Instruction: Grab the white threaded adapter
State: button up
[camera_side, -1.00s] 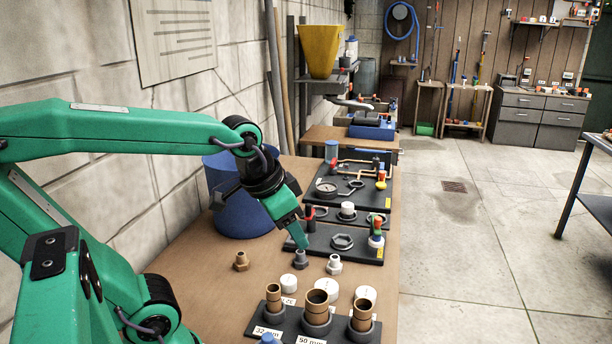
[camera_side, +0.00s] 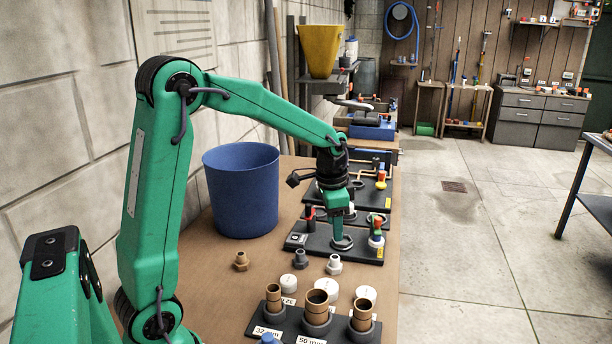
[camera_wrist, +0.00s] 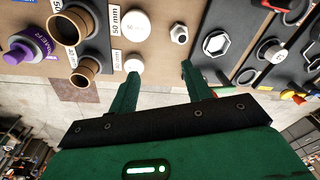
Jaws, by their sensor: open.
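The white threaded adapter (camera_side: 333,264) stands on the brown bench, in front of the dark board in the side view. In the wrist view the adapter (camera_wrist: 179,34) lies beyond my fingertips, with a dark opening on top. My gripper (camera_side: 338,238) points down over the dark board, behind the adapter and apart from it. In the wrist view my gripper (camera_wrist: 159,72) is open, with nothing between its fingers. A dark grey adapter (camera_side: 301,258) stands to the left of the white one, and a brown adapter (camera_side: 241,261) stands farther left.
White caps (camera_side: 327,287) stand in front of the adapters. A dark rack (camera_side: 290,326) holds several brown pipe pieces at the front. The dark board (camera_side: 300,238) carries a hexagonal ring and upright fittings. A blue bin (camera_side: 241,192) stands at the left. Bare bench lies around the adapters.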

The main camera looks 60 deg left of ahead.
jog(key=m+g, duration=0.1)
send_over(335, 257)
notch_tip(335, 257, down, 8)
jog(key=shift+f, duration=1.35)
jog(key=shift+f, duration=2.6)
jog(key=c, duration=0.8)
